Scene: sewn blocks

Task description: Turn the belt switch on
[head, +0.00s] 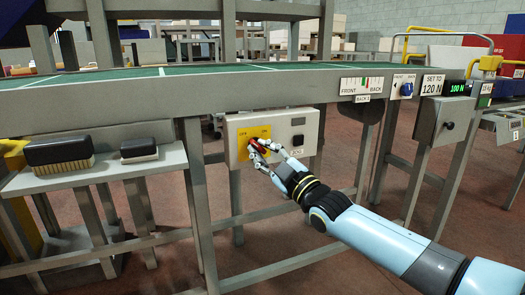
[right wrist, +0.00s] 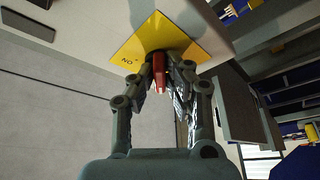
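The belt switch is a red handle (right wrist: 159,74) on a yellow plate (head: 243,143) at the left of a pale control box (head: 298,122) under the belt table. The plate has small dark lettering at its upper left and upper right. My right gripper (head: 262,150) is at the plate, with its fingers closed in on both sides of the red handle. In the right wrist view the fingertips (right wrist: 162,68) flank the handle closely, and the yellow plate (right wrist: 150,38) lies behind them. The fingers partly hide the handle, so its exact setting is unclear. My left gripper is not in view.
The green belt (head: 120,75) runs above the box. A shelf (head: 95,173) at left holds two dark brushes or blocks. A blue knob (head: 407,90) and a "SET TO 120 N" sign (head: 432,84) are at right, near a green "100 N" display (head: 457,87). Table legs flank the box.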

